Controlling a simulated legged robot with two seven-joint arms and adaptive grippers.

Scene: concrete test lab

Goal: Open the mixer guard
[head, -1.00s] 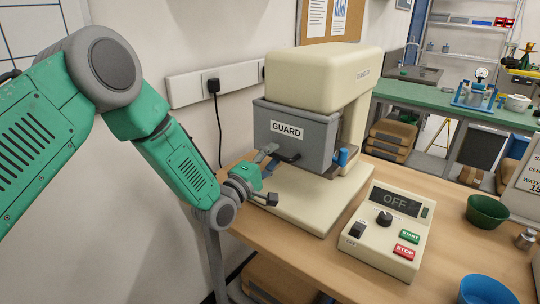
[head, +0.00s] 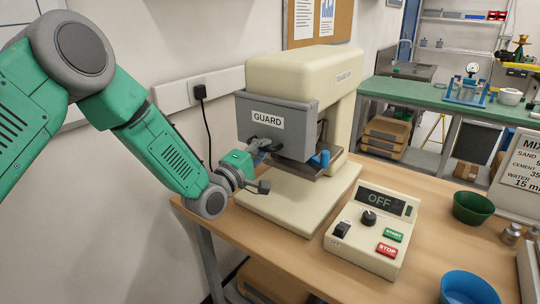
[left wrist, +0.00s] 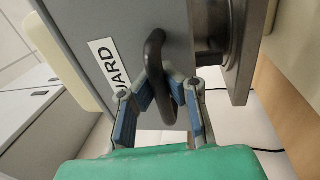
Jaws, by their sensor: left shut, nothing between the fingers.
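The mixer guard (head: 290,135) is a grey box labelled GUARD on the front of a cream mixer (head: 300,70). It hangs under the mixer head, with a gap showing below it on the right. Its black handle (left wrist: 154,55) is a curved bar on the guard's front face, seen close up in the left wrist view. My left gripper (head: 263,149) is at the handle, and its blue-padded fingers (left wrist: 174,86) are shut with nothing held. The fingertips overlap the handle in the picture; whether they touch it I cannot tell. My right gripper is out of view.
A control box (head: 370,228) reading OFF stands right of the mixer on the wooden table (head: 290,258). A green bowl (head: 474,208) and a blue bowl (head: 468,288) are farther right. A socket rail (head: 190,92) with a plugged cable runs along the wall behind.

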